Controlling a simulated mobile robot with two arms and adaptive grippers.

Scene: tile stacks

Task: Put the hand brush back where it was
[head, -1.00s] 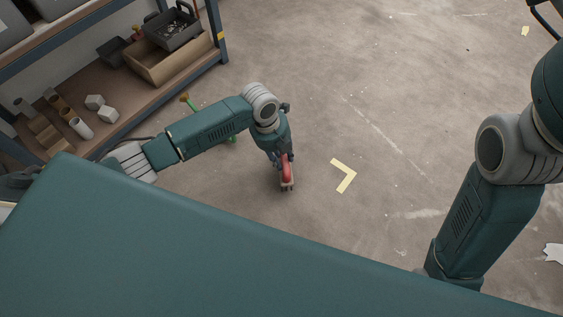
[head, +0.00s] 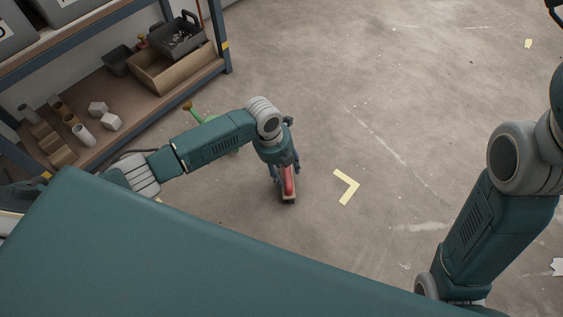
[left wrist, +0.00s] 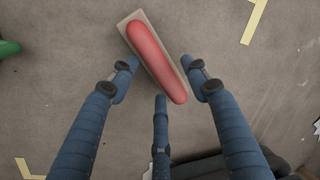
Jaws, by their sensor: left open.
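The hand brush (head: 288,181) has a red handle on a tan block and lies on the floor under my left gripper (head: 284,173). In the left wrist view the brush (left wrist: 155,55) lies slanted, its near end between the fingertips of the left gripper (left wrist: 164,80). The fingers are spread, with a gap visible on the brush's sides. Yellow corner marks are on the floor: one (head: 346,187) right of the brush in the head view, another (left wrist: 28,169) at the lower left of the wrist view. My right gripper is out of view; only its arm shows.
A shelf (head: 105,105) at the left holds a cardboard box (head: 172,72), a dark bin (head: 178,38), tubes and small blocks. A green object (head: 203,117) stands on the floor behind my left arm. The floor to the right is mostly clear.

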